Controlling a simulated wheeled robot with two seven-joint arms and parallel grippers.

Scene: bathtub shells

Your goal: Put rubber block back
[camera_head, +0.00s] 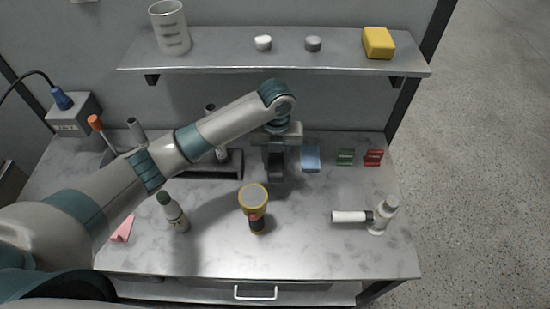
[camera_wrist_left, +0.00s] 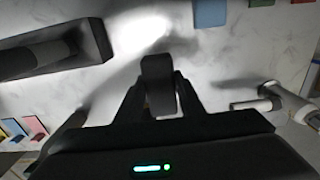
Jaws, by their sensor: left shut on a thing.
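My left gripper (camera_head: 277,167) is above the middle of the grey marbled worktop, fingers pointing down. In the left wrist view the left gripper (camera_wrist_left: 160,100) is shut on a dark block (camera_wrist_left: 157,70), which looks like the rubber block. The block is held between the two fingers, and its lower part is hidden by them. In the head view the block is hard to tell from the dark fingers. My right gripper is in neither view.
A dark tray (camera_head: 236,167) with tools lies left of the gripper. A yellow flashlight (camera_head: 253,198) and a bottle (camera_head: 173,211) stand in front. The shelf (camera_head: 215,62) is behind.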

